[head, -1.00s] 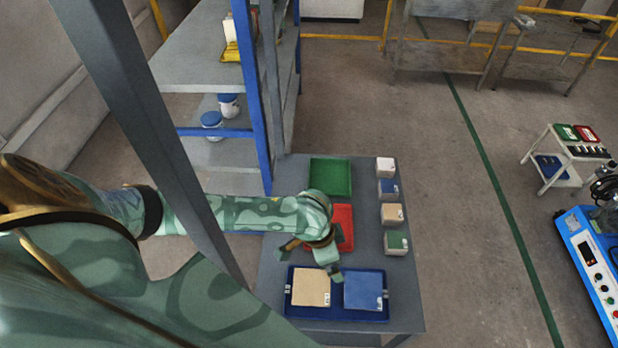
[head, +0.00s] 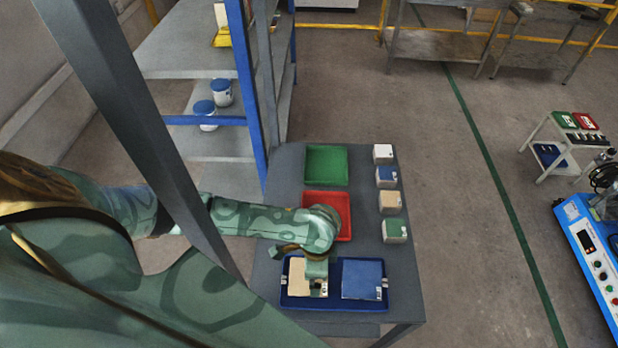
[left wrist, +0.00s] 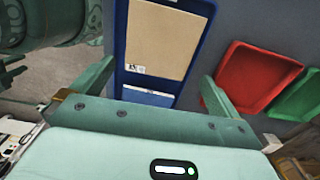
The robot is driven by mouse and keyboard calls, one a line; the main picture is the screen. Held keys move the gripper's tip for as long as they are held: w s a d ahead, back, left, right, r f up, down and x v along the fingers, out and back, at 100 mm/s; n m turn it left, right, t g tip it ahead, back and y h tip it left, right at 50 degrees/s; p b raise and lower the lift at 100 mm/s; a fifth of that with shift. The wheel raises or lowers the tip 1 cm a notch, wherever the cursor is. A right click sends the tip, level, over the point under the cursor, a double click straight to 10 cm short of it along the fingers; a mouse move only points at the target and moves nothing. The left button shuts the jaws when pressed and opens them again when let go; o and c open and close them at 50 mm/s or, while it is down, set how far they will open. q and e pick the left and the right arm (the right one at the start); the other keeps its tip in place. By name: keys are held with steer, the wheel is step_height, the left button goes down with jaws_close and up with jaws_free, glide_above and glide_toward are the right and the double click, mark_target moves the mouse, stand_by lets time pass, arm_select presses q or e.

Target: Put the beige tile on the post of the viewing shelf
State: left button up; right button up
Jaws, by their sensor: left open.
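The beige tile (head: 300,278) lies flat in the left half of a blue tray on the grey table. A blue tile (head: 362,279) lies to its right in the same tray. My left gripper (head: 303,256) is above the beige tile and partly hides it in the head view. In the left wrist view the beige tile (left wrist: 157,40) shows beyond the open, empty fingers of the left gripper (left wrist: 155,85). I cannot make out the post of the viewing shelf. My right gripper is not in view.
The blue tray (head: 335,304) is near the table's front edge. A red tray (head: 344,214) and a green tray (head: 326,166) lie behind it, both looking empty. Several small boxes (head: 390,203) line the table's right side. A shelf rack with a blue upright (head: 245,85) stands behind left.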

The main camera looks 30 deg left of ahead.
arm_select(q)
step_height(320, 180, down, 4)
steer(key=shift+d+f+b, duration=0.15)
steer(key=shift+f+b, duration=0.1)
steer(key=shift+b, duration=0.85)
steer(key=shift+r, duration=0.1)
steer(key=shift+f+p, duration=0.25)
steer(key=shift+p, duration=0.15)
steer(key=c, duration=0.9)
